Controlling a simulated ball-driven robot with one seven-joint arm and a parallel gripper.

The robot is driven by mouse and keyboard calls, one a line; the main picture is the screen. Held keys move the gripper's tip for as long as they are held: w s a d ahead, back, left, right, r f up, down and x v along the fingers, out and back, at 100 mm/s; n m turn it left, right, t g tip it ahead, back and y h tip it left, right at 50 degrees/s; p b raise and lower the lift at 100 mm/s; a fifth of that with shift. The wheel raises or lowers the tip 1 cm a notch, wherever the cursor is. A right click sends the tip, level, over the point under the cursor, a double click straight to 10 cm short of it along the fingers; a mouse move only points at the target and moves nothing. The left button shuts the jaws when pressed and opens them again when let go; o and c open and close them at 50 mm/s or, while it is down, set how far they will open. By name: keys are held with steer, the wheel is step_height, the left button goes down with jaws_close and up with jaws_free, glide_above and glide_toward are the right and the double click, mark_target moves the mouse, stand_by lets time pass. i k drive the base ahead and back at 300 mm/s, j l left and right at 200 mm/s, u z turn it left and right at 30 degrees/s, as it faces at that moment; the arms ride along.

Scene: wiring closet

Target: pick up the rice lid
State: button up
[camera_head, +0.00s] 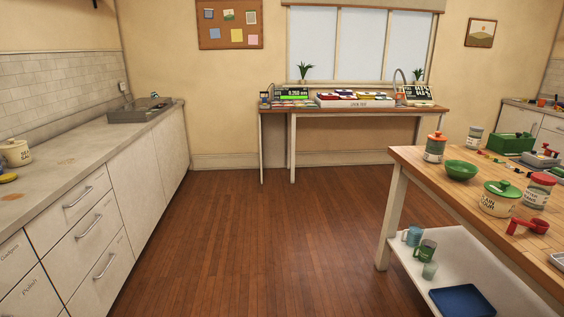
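No lid that I can read as the rice lid shows. A cream pot (497,206) with a green knobbed lid (502,188) stands on the wooden table at the right; its lettering is too small to read surely. A jar with an orange-red lid (436,136) and a jar with a red lid (543,178) stand near it. Another jar (474,138) stands farther back. At the far left, a cream lidded pot (15,153) sits on the counter, partly cut by the picture edge. My gripper is not in view.
The wooden table (418,155) at right also holds a green bowl (461,170), a red scoop (531,225) and a green box (511,143). Its lower shelf holds mugs and a blue tray (462,301). Open floor (255,240) lies between it and the left counter (80,155).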

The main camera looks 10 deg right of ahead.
mark_target(438, 136)
steer(key=i+l+z, duration=0.1)
steer(key=i+z, duration=0.25)
steer(key=i, duration=0.55)
steer(key=i+j+z, duration=0.2)
steer(key=i+z, duration=0.2)
steer(key=i, duration=0.55)
